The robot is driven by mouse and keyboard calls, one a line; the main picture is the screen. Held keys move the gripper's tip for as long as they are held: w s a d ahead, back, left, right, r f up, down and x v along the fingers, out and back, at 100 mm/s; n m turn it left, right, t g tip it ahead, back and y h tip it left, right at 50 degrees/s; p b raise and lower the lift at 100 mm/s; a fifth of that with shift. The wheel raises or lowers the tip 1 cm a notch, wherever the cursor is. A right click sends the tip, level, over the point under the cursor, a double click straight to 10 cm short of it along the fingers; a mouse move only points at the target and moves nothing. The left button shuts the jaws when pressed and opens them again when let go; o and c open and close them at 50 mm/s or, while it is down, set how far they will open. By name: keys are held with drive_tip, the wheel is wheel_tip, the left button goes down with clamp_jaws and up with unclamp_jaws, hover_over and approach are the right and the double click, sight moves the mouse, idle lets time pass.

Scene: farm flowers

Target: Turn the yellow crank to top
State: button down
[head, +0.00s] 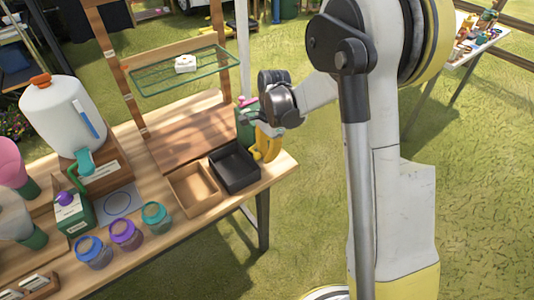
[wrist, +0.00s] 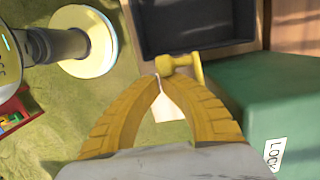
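The yellow crank (wrist: 182,64) shows in the wrist view just past my fingertips, beside the green box (wrist: 285,115) marked "LOCK". Its rounded knob is at the left and a short bar runs to the right. My gripper (wrist: 160,80) has its two yellow fingers bowed outward, with the tips together just below the knob. I cannot tell whether the tips touch the knob. In the head view my gripper (head: 266,146) hangs at the table's right end, in front of the green box (head: 243,122). The crank cannot be made out there.
A black tray (head: 237,187) and a wooden tray (head: 193,207) lie close to my gripper on the wooden table (head: 255,196). A wooden rack with a wire shelf (head: 160,78) stands behind them. Jars (head: 125,235) stand farther left.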

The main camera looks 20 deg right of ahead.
drive_tip(key=shift+r, duration=0.15)
drive_tip(key=shift+s+a+r+p, duration=0.1)
drive_tip(key=shift+a+r+p, duration=0.25)
drive_tip(key=shift+r+p, duration=0.4)
drive_tip(key=shift+r, duration=0.1)
drive_tip(key=shift+r, duration=0.25)
drive_tip(key=w+d+r+p, duration=0.1)
drive_tip(key=d+r+p, duration=0.3)
drive_tip(key=r, duration=0.4)
drive_tip(key=shift+w+r+p, duration=0.3)
drive_tip(key=shift+r+p, duration=0.05)
drive_tip(key=shift+p, duration=0.5)
